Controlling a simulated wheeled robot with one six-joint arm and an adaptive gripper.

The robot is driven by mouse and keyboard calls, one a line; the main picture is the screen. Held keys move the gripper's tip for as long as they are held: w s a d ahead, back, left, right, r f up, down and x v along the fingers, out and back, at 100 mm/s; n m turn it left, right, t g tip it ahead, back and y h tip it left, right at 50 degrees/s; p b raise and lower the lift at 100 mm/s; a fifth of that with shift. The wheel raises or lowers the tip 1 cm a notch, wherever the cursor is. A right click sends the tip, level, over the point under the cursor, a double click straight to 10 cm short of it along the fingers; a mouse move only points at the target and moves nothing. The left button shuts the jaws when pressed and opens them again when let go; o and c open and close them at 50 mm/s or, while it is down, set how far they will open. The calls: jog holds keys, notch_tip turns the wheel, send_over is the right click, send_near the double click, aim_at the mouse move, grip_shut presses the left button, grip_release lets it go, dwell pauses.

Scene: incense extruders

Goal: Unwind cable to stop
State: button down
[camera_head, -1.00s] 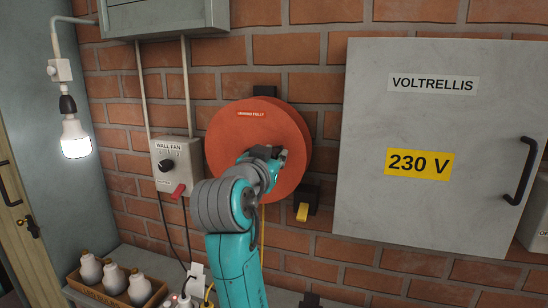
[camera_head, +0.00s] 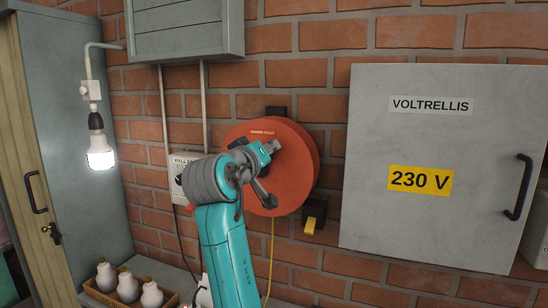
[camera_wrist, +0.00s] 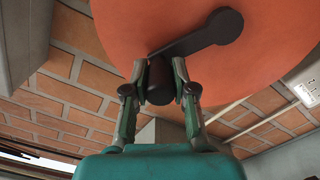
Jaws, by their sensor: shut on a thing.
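The orange cable reel (camera_head: 303,165) hangs on the brick wall in the head view, with a small label near its top. It also fills the top of the wrist view (camera_wrist: 125,22). A yellow cable (camera_head: 271,250) hangs down from the reel. In the wrist view a dark crank arm (camera_wrist: 195,38) runs from a round hub to a dark knob (camera_wrist: 159,84). My gripper (camera_wrist: 160,73) is shut on the knob, one finger on each side. In the head view my gripper (camera_head: 270,148) is at the reel's face, and my arm hides its left part.
A grey cabinet (camera_head: 460,140) marked 230 V is on the wall to the right. A black box with a yellow part (camera_head: 310,226) is below right of the reel. A wall fan switch (camera_head: 180,163) is left, partly behind my arm. Bulbs (camera_head: 128,287) stand below left.

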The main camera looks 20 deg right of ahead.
jog(key=n, duration=0.1)
jog(key=w+a+n, duration=0.1)
jog(key=n, duration=0.1)
jog(key=a+n, duration=0.1)
jog(key=shift+w+a+r+n, duration=0.25)
jog(key=shift+w+r+n, duration=0.05)
jog(key=shift+w+r, duration=0.1)
jog(key=w+a+f+n, duration=0.4)
jog(key=a+n, duration=0.2)
jog(key=n, duration=0.7)
jog(key=shift+w+f+n, duration=0.15)
jog(key=shift+f+n, duration=0.1)
jog(key=shift+n, duration=0.05)
jog(key=c, duration=0.9)
grip_release()
